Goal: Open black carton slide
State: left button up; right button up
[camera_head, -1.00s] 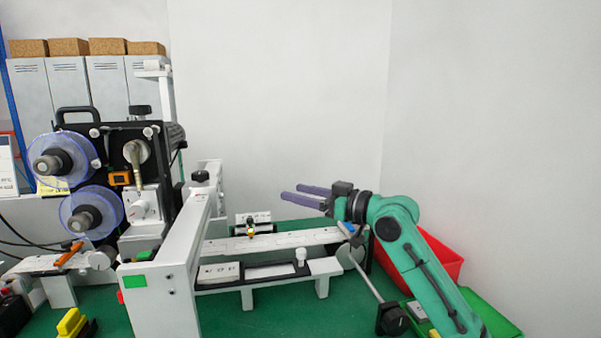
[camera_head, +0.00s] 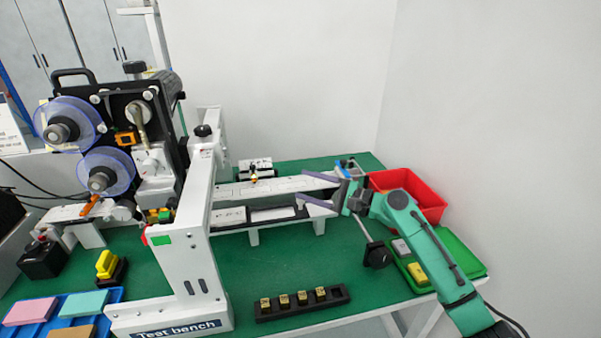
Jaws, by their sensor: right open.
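The black carton slide (camera_head: 233,226) is a low black frame with a pale label and a light inset, along the front of the long white rail (camera_head: 235,191). My right gripper (camera_head: 301,185) comes in from the right with two purple-grey fingers spread apart and pointing left. The fingers are empty and overlap the rail's right part in the picture. I cannot tell whether they touch anything. My left gripper is not in view.
The white test bench frame (camera_head: 186,255) and the black reel machine (camera_head: 150,95) stand left of the slide. A black strip with several brass pieces (camera_head: 302,298) lies in front. A red bin (camera_head: 415,188) and a green tray (camera_head: 462,254) are at right. Green tabletop lies clear between.

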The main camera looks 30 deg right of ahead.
jog(key=s+d+f+m+h+p, duration=0.1)
jog(key=s+d+f+m+p, duration=0.25)
jog(key=m, duration=0.75)
jog(key=shift+m+t, duration=0.4)
jog(key=w+a, duration=0.1)
jog(key=w, duration=0.1)
jog(key=w+a+f, duration=0.1)
jog(key=a, duration=0.1)
jog(key=w+a, duration=0.1)
jog(key=w, duration=0.1)
jog(key=shift+w+a+f+b, duration=0.3)
jog(key=shift+w+a+b, duration=0.05)
jog(key=shift+a+b, duration=0.05)
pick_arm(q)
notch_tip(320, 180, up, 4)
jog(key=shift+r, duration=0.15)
pick_arm(e)
grip_shut()
jog(key=shift+d, duration=0.15)
